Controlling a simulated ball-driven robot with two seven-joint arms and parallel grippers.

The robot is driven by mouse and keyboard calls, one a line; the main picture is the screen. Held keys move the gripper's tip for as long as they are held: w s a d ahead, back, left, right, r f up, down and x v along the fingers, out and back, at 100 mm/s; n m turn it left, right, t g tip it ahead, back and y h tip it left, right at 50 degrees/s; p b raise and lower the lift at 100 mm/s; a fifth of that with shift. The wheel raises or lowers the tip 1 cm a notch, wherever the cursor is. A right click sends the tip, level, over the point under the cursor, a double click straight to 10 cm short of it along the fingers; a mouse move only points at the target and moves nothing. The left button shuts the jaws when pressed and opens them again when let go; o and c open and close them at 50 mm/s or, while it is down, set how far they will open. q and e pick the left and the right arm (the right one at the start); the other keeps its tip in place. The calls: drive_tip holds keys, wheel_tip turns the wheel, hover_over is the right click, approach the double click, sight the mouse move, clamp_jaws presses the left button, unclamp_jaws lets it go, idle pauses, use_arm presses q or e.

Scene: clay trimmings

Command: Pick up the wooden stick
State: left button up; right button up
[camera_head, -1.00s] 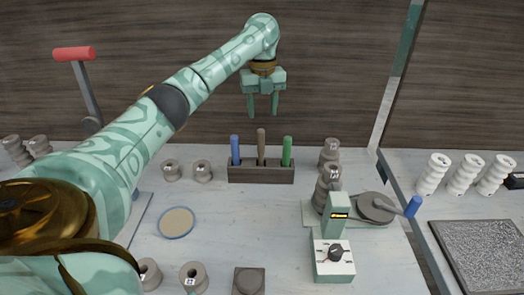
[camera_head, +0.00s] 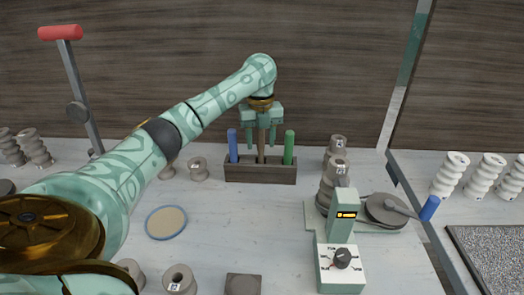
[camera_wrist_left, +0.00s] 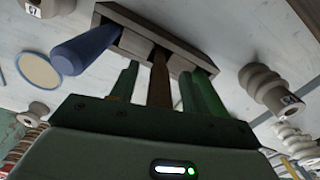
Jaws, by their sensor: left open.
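The wooden stick (camera_head: 261,146) stands upright in the middle of a dark rack (camera_head: 260,174), between a blue-handled tool (camera_head: 233,146) and a green-handled tool (camera_head: 289,148). My left gripper (camera_head: 262,141) is open and points down over the rack, with one finger on each side of the stick's upper part. In the left wrist view the brown stick (camera_wrist_left: 160,78) shows between the two green fingers, with the blue handle (camera_wrist_left: 84,50) to the left and the green handle (camera_wrist_left: 208,95) to the right. The stick's top is hidden by the gripper. My right gripper is not in view.
A machine with a dial (camera_head: 341,262) and stacked clay pieces (camera_head: 333,184) stand right of the rack. A round blue-rimmed disc (camera_head: 166,222) and clay spools (camera_head: 197,169) lie to the left. A red-handled lever (camera_head: 60,32) rises at the far left. The table centre is clear.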

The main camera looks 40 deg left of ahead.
use_arm(q)
drive_tip(key=shift+r, duration=0.1)
clamp_jaws()
drive_tip(key=shift+r, duration=0.1)
